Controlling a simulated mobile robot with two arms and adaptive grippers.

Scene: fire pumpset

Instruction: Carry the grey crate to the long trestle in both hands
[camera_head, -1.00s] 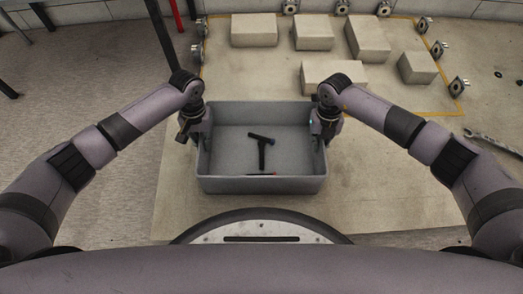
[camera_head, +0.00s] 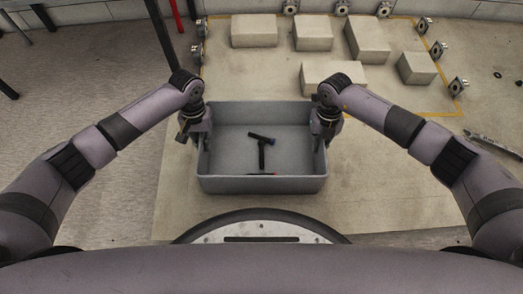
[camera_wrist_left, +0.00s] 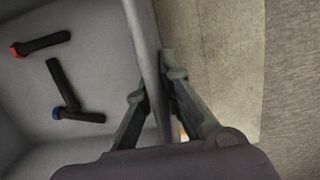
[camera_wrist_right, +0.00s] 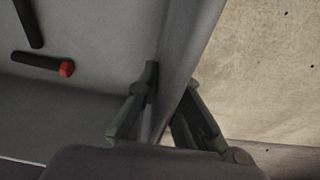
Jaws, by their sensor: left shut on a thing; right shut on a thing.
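The grey crate (camera_head: 262,185) is in front of me in the head view, open at the top. My left gripper (camera_head: 203,140) is shut on its left wall, one finger inside and one outside, as the left wrist view (camera_wrist_left: 155,95) shows. My right gripper (camera_head: 321,140) is shut on the right wall in the same way, seen in the right wrist view (camera_wrist_right: 168,95). A black tool with a blue end (camera_head: 262,143) lies on the crate floor. A second dark tool with a red end (camera_wrist_left: 40,44) lies near the crate's front wall. The long trestle cannot be made out.
Beige blocks (camera_head: 330,76) stand on the pale floor slab beyond the crate, inside a yellow line. Small metal fittings (camera_head: 459,86) line its edge. A wrench (camera_head: 492,144) lies at the right. Dark and red posts (camera_head: 177,18) stand at the back left.

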